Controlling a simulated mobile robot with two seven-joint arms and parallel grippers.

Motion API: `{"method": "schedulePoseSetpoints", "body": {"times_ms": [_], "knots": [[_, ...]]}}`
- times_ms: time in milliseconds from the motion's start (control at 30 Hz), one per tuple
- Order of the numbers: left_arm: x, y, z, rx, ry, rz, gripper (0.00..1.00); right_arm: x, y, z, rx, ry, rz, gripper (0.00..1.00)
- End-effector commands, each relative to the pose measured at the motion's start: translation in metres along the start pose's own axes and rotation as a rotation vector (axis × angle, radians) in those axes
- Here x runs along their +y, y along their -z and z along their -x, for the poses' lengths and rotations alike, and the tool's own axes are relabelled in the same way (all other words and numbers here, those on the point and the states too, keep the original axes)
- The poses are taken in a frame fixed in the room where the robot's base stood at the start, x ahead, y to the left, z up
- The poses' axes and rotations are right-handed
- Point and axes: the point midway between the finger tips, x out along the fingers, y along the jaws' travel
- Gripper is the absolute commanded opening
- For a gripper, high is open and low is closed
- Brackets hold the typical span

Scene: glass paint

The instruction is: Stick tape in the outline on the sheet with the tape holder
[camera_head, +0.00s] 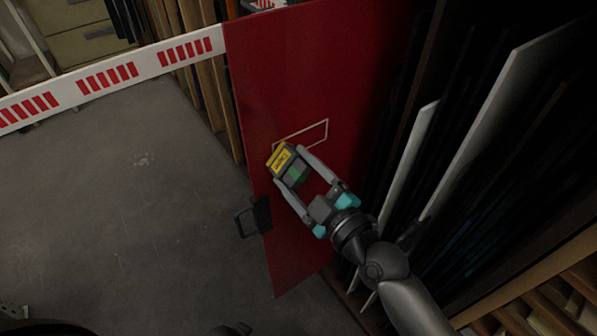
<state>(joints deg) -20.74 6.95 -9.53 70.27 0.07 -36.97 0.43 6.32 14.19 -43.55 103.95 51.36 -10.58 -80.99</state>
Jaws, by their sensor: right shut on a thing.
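The red sheet (300,70) stands upright and tilted in the middle of the view. A thin pale rectangular outline (315,130) is on it. My right gripper (290,165) is shut on the tape holder (281,160), a small block with a yellow label and a dark green part. The holder is in front of the outline's lower left end and hides part of it. I cannot tell whether it touches the sheet. No tape strip can be made out. My left gripper is not in view.
A white barrier with red stripes (108,77) runs from the left to the sheet's edge. A black handle-like part (252,217) is at the sheet's left edge. Several dark and white panels (480,130) stand close on the right. The grey floor (120,220) at left is clear.

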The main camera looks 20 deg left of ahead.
Motion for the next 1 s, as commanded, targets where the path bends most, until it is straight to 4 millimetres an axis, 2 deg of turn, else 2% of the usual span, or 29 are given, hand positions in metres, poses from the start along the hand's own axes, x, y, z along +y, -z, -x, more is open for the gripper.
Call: {"method": "schedulePoseSetpoints", "body": {"times_ms": [333,700,1000], "knots": [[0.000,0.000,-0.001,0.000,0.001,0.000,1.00,0.001,-0.001,-0.005,0.001,-0.001,0.002,0.07],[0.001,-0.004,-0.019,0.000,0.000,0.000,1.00,0.021,-0.022,-0.003,0.002,-0.001,0.005,0.07],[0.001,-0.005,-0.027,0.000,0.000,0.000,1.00,0.030,-0.031,-0.003,0.002,-0.002,0.003,0.07]]}}
